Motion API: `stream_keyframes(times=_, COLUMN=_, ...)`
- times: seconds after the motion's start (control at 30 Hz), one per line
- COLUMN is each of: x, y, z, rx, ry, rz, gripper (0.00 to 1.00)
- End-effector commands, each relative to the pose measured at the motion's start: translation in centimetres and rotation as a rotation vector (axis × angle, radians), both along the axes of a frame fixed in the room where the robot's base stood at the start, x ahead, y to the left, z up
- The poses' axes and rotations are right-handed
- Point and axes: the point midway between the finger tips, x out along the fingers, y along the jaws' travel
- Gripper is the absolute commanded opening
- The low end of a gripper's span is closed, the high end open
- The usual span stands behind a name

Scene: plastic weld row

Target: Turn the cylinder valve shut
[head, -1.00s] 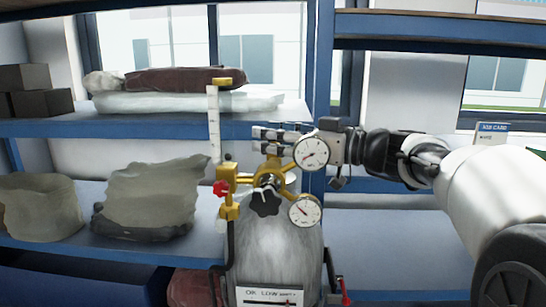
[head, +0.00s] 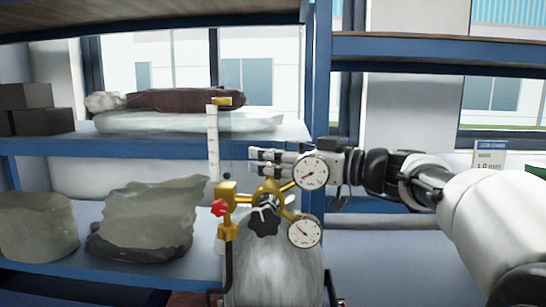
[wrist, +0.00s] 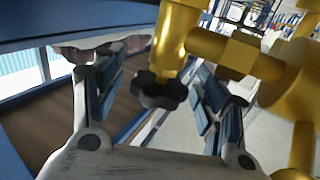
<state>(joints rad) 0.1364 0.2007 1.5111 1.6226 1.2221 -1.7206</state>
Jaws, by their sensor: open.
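A grey gas cylinder (head: 272,272) stands upright in front of the blue shelving, with brass valve and regulator fittings (head: 270,190) on top. A black lobed knob (head: 264,221) faces the head camera on these fittings. My gripper (head: 268,161) is at the top of the fittings, partly hidden by the upper gauge, its fingers pointing left. In the wrist view, a black lobed knob (wrist: 159,91) on a brass stem shows between the two open fingers of my gripper (wrist: 152,97), with gaps at both sides. I cannot tell whether it is the knob seen in the head view.
Two round gauges, upper (head: 310,172) and lower (head: 304,232), sit close to my gripper. A red knob (head: 219,208) and a white flow tube (head: 213,145) are left of the fittings. A blue post (head: 317,100) stands behind. Large sacks (head: 150,222) lie on the left shelf.

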Motion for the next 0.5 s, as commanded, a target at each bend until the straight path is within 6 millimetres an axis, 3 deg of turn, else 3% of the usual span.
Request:
stream_keyframes(times=0.23, x=0.0, y=0.0, z=1.0, rx=-0.001, ry=-0.003, rz=0.000, gripper=0.66)
stream_keyframes(times=0.5, x=0.0, y=0.0, z=6.1, rx=-0.001, ry=-0.005, rz=0.000, gripper=0.66)
